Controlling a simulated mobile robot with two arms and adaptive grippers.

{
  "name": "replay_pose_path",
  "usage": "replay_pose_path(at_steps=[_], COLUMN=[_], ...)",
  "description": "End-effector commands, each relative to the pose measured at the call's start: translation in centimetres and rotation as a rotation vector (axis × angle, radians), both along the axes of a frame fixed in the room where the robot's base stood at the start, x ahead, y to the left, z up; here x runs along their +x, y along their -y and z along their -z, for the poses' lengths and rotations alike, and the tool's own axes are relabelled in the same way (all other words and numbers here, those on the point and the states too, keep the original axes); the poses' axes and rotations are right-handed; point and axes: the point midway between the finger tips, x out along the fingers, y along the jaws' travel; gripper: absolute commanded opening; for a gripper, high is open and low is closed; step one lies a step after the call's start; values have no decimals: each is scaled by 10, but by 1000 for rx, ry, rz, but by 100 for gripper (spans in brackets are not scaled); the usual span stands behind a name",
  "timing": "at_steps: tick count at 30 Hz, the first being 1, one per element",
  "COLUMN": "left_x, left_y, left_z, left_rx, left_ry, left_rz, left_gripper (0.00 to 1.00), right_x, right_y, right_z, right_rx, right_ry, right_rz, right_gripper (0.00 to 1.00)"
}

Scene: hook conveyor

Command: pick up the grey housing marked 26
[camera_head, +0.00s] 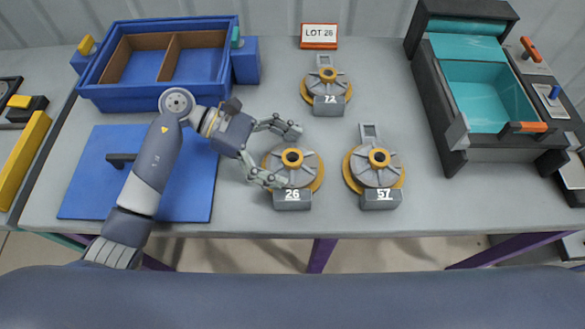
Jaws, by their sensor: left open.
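The grey housing marked 26 (304,172) lies on the table near its front middle. It is a round grey part with a yellow rim, a yellow ring at its centre and a dark block numbered 26 in front. My left gripper (284,156) is open. Its two fingers reach in from the left, one over the back-left of the housing and one at its front-left side. I cannot tell whether they touch it. My right gripper is not in view.
Similar housings marked 57 (388,168) and 72 (319,86) stand to the right and behind. A LOT 26 sign (319,36) is at the back.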

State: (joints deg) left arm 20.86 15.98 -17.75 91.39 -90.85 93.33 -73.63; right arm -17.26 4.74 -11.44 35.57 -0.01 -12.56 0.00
Motion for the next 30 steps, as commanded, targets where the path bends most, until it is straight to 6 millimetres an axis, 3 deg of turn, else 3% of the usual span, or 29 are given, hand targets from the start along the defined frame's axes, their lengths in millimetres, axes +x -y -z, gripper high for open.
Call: replay_pose_path(at_steps=[2,8,9,20,30], left_x=[0,0,0,1,1], left_y=[0,0,0,-1,-1], left_z=[0,0,0,-11,-75], left_rx=[0,1,1,-1,0], left_ry=[0,0,0,6,8], left_rz=[0,0,1,0,1], left_gripper=[90,45,43,42,42], right_x=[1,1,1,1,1], right_y=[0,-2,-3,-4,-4], right_z=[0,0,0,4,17], right_rx=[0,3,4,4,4], right_ry=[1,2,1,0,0], right_rz=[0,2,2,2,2], right_gripper=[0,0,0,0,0])
